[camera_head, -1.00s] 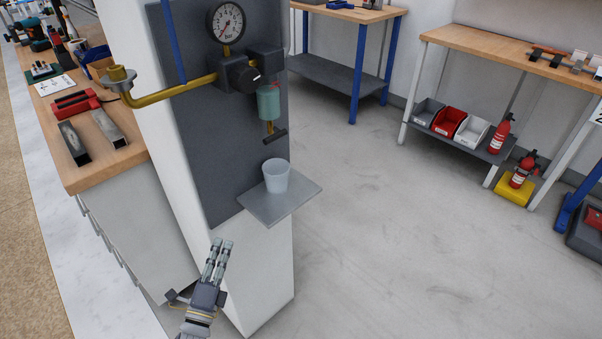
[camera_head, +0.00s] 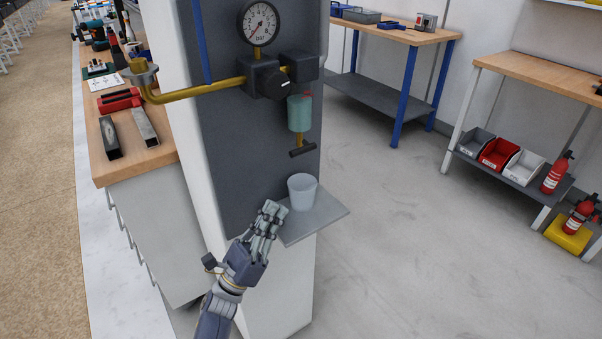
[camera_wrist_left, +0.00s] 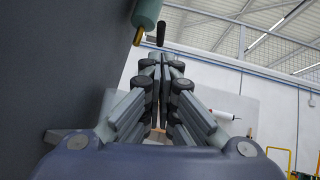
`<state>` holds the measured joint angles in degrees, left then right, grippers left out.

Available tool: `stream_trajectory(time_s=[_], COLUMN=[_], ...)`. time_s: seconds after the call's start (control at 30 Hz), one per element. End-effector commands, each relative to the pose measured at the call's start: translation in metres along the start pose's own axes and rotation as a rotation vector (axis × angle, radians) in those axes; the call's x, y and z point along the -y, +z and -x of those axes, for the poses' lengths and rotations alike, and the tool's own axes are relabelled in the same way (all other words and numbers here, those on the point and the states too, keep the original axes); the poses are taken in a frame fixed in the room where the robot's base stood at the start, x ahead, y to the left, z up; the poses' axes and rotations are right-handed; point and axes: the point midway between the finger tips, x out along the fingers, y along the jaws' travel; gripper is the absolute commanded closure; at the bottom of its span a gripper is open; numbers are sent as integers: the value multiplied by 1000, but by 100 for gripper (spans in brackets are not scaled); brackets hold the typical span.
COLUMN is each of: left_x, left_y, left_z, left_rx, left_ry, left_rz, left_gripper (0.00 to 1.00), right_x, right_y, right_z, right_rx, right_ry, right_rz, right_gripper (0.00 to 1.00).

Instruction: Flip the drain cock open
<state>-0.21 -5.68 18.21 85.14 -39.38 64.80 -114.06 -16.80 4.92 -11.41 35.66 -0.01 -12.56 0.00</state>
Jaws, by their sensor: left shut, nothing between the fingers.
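In the left wrist view the shut fingers (camera_wrist_left: 165,68) point up. The bowl (camera_wrist_left: 147,12) and the dark handle (camera_wrist_left: 161,33) show beyond them at the top. My right gripper is not in view.
A clear cup (camera_head: 302,192) stands on the small grey shelf (camera_head: 325,217) below the cock. A gauge (camera_head: 259,22) and brass pipe (camera_head: 203,90) sit above. A wooden bench (camera_head: 135,158) is at the left.

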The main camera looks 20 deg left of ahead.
Motion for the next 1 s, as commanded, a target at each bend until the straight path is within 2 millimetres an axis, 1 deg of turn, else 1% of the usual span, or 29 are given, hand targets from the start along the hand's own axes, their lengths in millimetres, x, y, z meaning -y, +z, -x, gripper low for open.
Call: stream_trajectory(time_s=[0.13,0.23,0.5,0.6,0.7,0.83,1.0], left_x=[0,0,1,0,0,0,0], left_y=[0,2,3,3,1,0,-1], left_z=[-3,-13,-61,-78,-90,-98,-100], left_rx=[0,2,1,2,1,0,-1], left_ry=[1,-1,0,0,1,2,2], left_rz=[2,2,4,4,4,4,4], left_gripper=[100,100,100,100,100,100,100], right_x=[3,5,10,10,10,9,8], right_y=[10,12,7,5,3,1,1], right_z=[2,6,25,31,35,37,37], right_rx=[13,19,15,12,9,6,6], right_ry=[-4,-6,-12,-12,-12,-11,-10], right_rz=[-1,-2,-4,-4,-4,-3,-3], right_gripper=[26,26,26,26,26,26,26])
